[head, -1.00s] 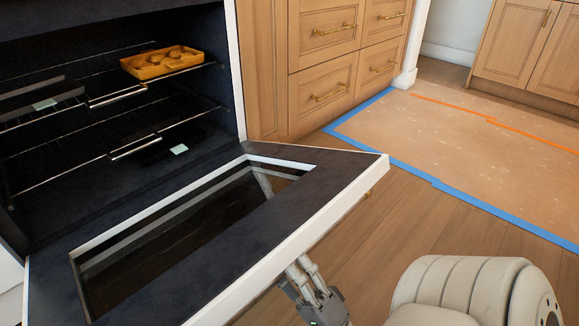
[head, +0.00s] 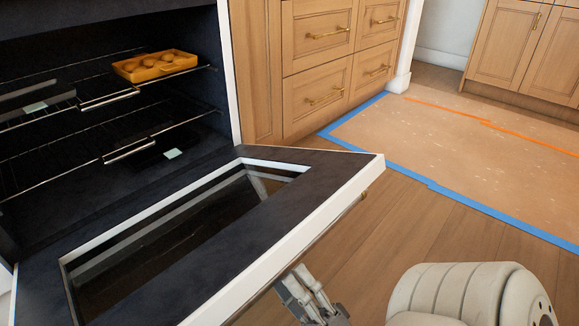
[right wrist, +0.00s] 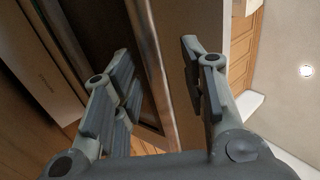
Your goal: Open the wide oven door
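The wide oven door (head: 330,172) hangs open in the head view, folded down close to level, with a dark inner face, a glass window and a white edge. The oven's dark cavity (head: 60,180) is exposed behind it. My right gripper (head: 293,275) is below the door's outer edge, partly hidden by it. In the right wrist view, its two fingers (right wrist: 160,75) stand well apart, with a metal bar (right wrist: 150,60), seemingly the door handle, running between them. I cannot tell whether a finger touches the bar. My left gripper is not in view.
Wooden drawers (head: 315,50) stand right of the oven. Clear wooden floor (head: 420,220) lies right of the door, with a blue-taped brown sheet (head: 450,130) beyond.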

